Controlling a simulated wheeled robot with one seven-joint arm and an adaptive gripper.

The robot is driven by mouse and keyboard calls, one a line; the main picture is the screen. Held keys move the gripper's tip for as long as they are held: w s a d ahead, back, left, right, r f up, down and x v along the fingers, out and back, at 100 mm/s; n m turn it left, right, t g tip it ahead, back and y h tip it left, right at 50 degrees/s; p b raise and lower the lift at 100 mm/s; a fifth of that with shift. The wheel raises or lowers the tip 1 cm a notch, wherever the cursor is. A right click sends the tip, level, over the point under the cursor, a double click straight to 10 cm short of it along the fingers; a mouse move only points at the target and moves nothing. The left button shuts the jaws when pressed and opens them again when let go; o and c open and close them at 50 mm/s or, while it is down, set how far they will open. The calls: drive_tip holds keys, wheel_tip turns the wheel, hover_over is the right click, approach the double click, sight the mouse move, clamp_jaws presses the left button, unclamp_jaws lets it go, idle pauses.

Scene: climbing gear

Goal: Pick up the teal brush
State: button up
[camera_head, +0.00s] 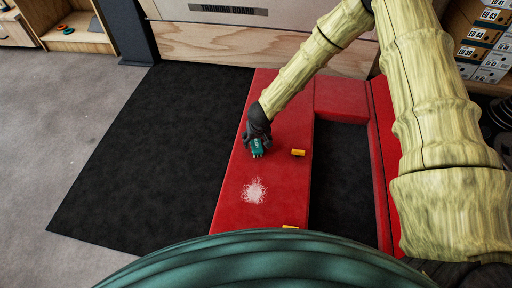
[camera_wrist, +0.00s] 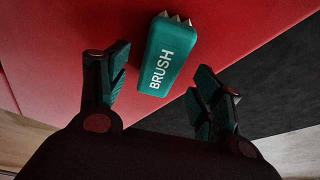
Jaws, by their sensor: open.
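The teal brush (camera_wrist: 168,55) lies on the red padded surface in the wrist view, its white BRUSH lettering facing up and pale bristles at its far end. My gripper (camera_wrist: 160,88) is open, with one finger on each side of the brush's near part and a gap to both. Nothing is held. In the head view my gripper (camera_head: 257,146) is low over the red pad, and the brush (camera_head: 258,147) shows just below it, partly hidden by the gripper. I cannot tell the exact height of the fingers over the pad.
The red pad (camera_head: 228,200) bears a white powder patch (camera_head: 254,191) and a yellow piece (camera_head: 298,152); another yellow piece (camera_head: 290,227) is at the near edge. A black mat (camera_head: 150,150) lies left. A wooden training board stand (camera_head: 260,42) is behind, and shoe boxes (camera_head: 480,45) stand at right.

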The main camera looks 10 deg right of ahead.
sight(256, 142)
drive_tip(key=shift+b+x, duration=0.7)
drive_tip(key=shift+x, duration=0.8)
drive_tip(key=shift+f+p, duration=0.2)
drive_tip(key=shift+p, duration=0.35)
drive_tip(key=c, duration=1.3)
drive_tip(key=shift+o, duration=0.2)
drive_tip(key=shift+r+b, duration=0.1)
drive_tip(key=shift+b, duration=0.55)
wheel_tip(256, 142, up, 3)
drive_tip(key=p, duration=0.2)
drive_tip(key=shift+p, duration=0.3)
drive_tip(key=shift+s+a+r+p, duration=0.1)
drive_tip(key=shift+s+r+p, duration=0.3)
drive_tip(key=shift+r+p, duration=0.2)
drive_tip(key=s+a+p, duration=0.1)
drive_tip(key=s, duration=0.3)
drive_tip(key=s+a+p, duration=0.2)
drive_tip(key=s, duration=0.3)
drive_tip(key=s+a+r+p, duration=0.1)
drive_tip(key=s+a+p, duration=0.1)
drive_tip(key=s, duration=0.3)
drive_tip(key=shift+s+a, duration=0.1)
drive_tip(key=shift+a, duration=0.1)
